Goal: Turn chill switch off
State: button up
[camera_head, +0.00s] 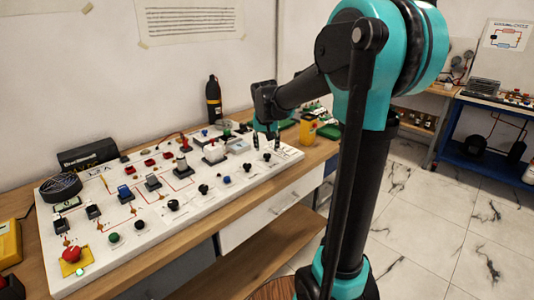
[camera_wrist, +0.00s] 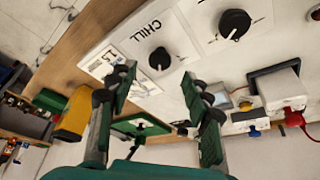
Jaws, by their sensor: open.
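The chill switch is a round black knob (camera_wrist: 160,58) on a white plate, with the word CHILL printed beside it in the wrist view. A short light mark shows on the knob's face; its exact setting is too small to read. My gripper (camera_wrist: 157,86) is open and empty, with its two fingers on either side below the knob in that view and apart from it. In the head view my gripper (camera_head: 267,146) is over the right end of the white panel (camera_head: 215,215), and I cannot pick out the chill knob clearly there.
A second black knob (camera_wrist: 235,24) sits near the chill switch. A white block with a red cable (camera_wrist: 285,92) and a yellow container (camera_wrist: 74,112) are nearby. In the head view a dark bottle (camera_head: 213,98) stands behind the panel, and the yellow container (camera_head: 307,130) is to the right.

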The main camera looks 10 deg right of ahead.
aim_at(267, 155)
jog(key=shift+x, duration=2.25)
grip_shut()
